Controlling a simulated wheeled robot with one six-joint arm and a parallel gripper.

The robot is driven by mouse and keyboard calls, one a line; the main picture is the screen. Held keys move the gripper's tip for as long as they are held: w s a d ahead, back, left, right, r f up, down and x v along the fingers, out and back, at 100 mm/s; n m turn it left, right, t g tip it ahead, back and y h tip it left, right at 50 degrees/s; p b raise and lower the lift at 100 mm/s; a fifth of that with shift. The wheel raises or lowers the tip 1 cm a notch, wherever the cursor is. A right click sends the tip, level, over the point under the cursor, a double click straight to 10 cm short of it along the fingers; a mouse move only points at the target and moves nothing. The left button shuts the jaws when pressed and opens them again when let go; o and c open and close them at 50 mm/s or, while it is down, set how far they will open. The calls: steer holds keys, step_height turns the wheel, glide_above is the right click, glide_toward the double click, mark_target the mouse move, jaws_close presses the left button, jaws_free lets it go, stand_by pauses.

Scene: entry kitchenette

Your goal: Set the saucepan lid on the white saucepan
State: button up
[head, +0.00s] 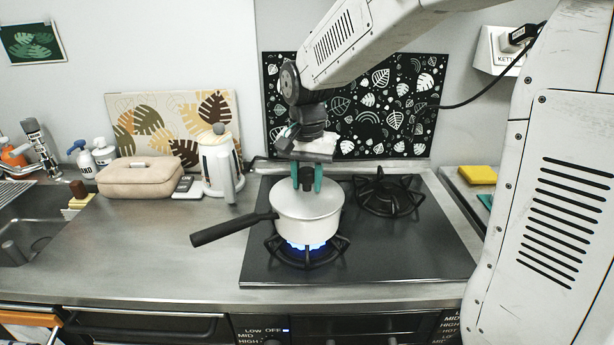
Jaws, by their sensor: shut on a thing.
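The white saucepan (306,232) stands on the front left burner (278,250), its black handle pointing left. The pale saucepan lid (306,204) is over the pan's mouth and looks level with the rim. I cannot tell whether it rests fully or hovers just above. My gripper (307,184) points down above the pan, its teal fingers shut on the lid's dark knob, which they partly hide.
A blue flame (305,246) burns under the pan. The rear right burner (384,196) is empty. A white kettle (218,168), a beige case (139,177) and a sink (40,225) lie to the left. A yellow sponge (478,175) is at right.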

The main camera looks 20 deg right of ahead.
steer(key=o, duration=1.1)
steer(key=shift+r, duration=0.1)
step_height(320, 180, up, 8)
steer(key=shift+f, duration=0.2)
